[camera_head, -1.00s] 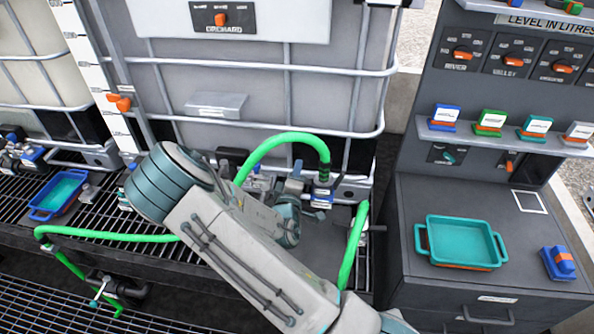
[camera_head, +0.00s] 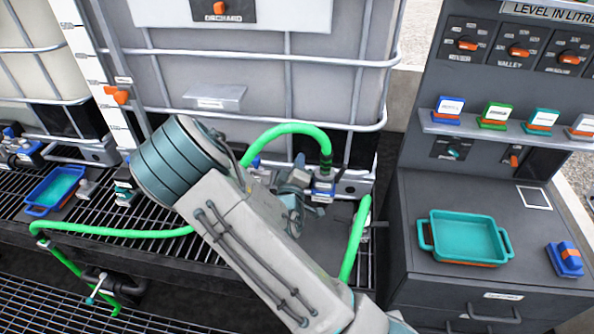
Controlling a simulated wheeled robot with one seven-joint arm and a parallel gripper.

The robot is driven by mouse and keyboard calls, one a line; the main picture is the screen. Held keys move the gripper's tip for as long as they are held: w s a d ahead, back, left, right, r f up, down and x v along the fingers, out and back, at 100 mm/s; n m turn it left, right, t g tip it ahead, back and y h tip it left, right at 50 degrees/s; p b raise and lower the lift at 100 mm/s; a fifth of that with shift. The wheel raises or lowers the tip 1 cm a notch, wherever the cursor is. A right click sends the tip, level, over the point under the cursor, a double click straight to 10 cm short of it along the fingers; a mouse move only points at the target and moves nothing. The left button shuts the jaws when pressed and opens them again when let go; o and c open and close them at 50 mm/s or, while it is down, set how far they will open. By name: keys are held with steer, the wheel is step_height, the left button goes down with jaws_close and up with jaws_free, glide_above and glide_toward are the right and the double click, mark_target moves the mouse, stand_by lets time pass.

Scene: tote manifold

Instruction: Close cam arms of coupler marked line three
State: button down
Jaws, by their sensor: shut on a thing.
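A coupler (camera_head: 323,188) with a blue body and a small white label sits at the lower end of the looped green hose (camera_head: 290,130), below the large tank. The label is too small to read, so I cannot tell its line number. My gripper (camera_head: 303,182) is at the left side of this coupler, shut on what looks like one of its cam arms. The jaws are small and dark here, and the exact grip is hard to see. My own forearm covers the area to the left and below. The other cam arm is not clearly visible.
A grey cabinet (camera_head: 420,205) on the right bears a teal tray (camera_head: 463,262) and a blue-orange block (camera_head: 565,258). A blue tray (camera_head: 35,211) lies on the black grating at left. Another green hose (camera_head: 354,240) rises close to the right of the coupler.

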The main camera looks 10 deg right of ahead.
steer(key=m+b, duration=0.3)
steer(key=d+r+m+b, duration=0.1)
steer(key=m+b, duration=0.2)
steer(key=s+d+r+m+b, duration=0.1)
steer(key=m+b, duration=0.2)
steer(key=shift+d, duration=0.25)
steer(key=shift+r, duration=0.1)
stand_by(0.3)
steer(key=c, duration=1.5)
jaws_free()
steer(key=shift+r, duration=0.1)
